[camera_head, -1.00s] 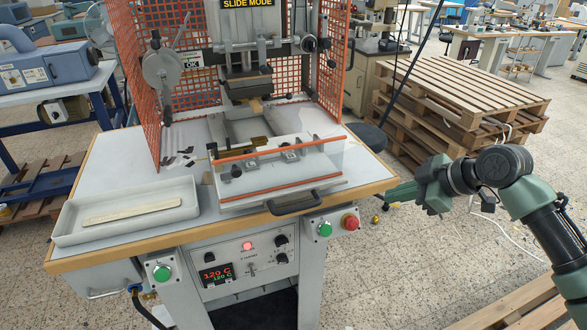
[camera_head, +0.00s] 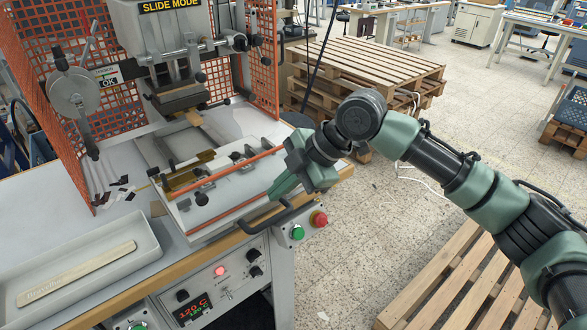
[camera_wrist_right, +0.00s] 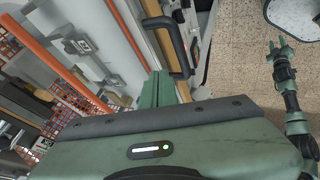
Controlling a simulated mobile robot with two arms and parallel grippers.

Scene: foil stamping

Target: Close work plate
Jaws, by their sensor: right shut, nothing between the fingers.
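The work plate (camera_head: 222,203) is a pale sliding plate with orange rails on the front of the stamping machine. Its black handle (camera_head: 268,216) sticks out at the table's front edge. My right gripper (camera_head: 280,188) is shut and empty, beside the right end of the plate and close to the handle. In the right wrist view its fingertips (camera_wrist_right: 160,80) lie together just below the handle (camera_wrist_right: 170,44); I cannot tell whether they touch it. A small green gripper (camera_wrist_right: 280,50), apparently my left, shows at the right of that view, too small to judge its opening.
A white tray (camera_head: 150,240) with a flat strip (camera_head: 78,272) stands on the table at left. The press head (camera_head: 180,98) hangs behind the plate, between orange mesh guards (camera_head: 262,60). Green (camera_head: 297,233) and red (camera_head: 319,218) buttons sit below the handle. Wooden pallets (camera_head: 365,65) stand behind.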

